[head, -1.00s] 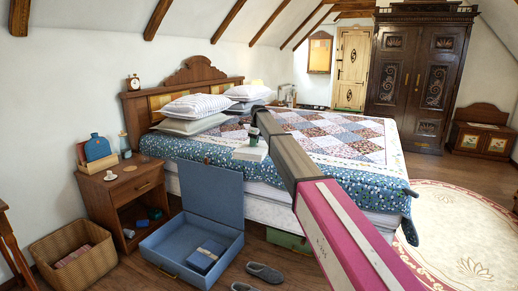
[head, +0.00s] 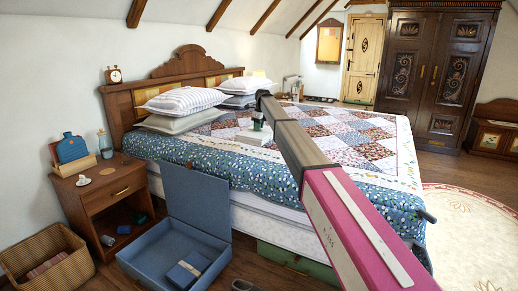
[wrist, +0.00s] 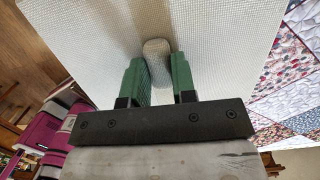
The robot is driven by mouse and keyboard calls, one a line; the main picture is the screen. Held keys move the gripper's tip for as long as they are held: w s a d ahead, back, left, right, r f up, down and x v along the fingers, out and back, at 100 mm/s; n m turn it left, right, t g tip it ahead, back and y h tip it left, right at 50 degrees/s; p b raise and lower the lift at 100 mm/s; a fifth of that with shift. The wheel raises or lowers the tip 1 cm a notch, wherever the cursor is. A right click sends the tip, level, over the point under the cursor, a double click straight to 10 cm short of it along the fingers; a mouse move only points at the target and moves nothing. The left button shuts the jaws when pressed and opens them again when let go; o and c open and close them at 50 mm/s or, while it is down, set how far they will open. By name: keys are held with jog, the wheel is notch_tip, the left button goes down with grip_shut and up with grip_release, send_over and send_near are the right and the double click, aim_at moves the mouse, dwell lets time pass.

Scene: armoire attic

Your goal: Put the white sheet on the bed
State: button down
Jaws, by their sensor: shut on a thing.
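The white sheet (wrist: 85,40) is a flat, pale, fine-woven slab filling much of the wrist view. My gripper (wrist: 158,62) has green fingers closed on a rounded pale lump (wrist: 157,50) at the sheet. In the head view my gripper (head: 258,121) is small and the sheet (head: 256,138) shows as a white block under it, over the near left part of the bed (head: 345,135). I cannot tell whether the sheet touches the quilt. My arm hides part of the bed.
Striped pillows (head: 186,100) lie at the headboard. A nightstand (head: 105,190) with small items, an open blue case (head: 190,225) and a wicker basket (head: 45,262) stand at the near left. A green box (head: 295,262) is under the bed. The quilt's middle is clear.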

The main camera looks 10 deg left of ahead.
jog(key=shift+s+d+f, duration=0.15)
jog(key=shift+d+f, duration=2.55)
jog(key=shift+d, duration=0.15)
jog(key=shift+s+d+f, duration=0.1)
jog(key=shift+d+f, duration=2.6)
jog(key=shift+d, duration=0.1)
jog(key=shift+f, duration=0.1)
jog(key=c, duration=0.9)
grip_release()
jog(key=r, duration=0.4)
jog(key=d+r, duration=0.1)
jog(key=r, duration=0.7)
jog(key=shift+s+d, duration=0.35)
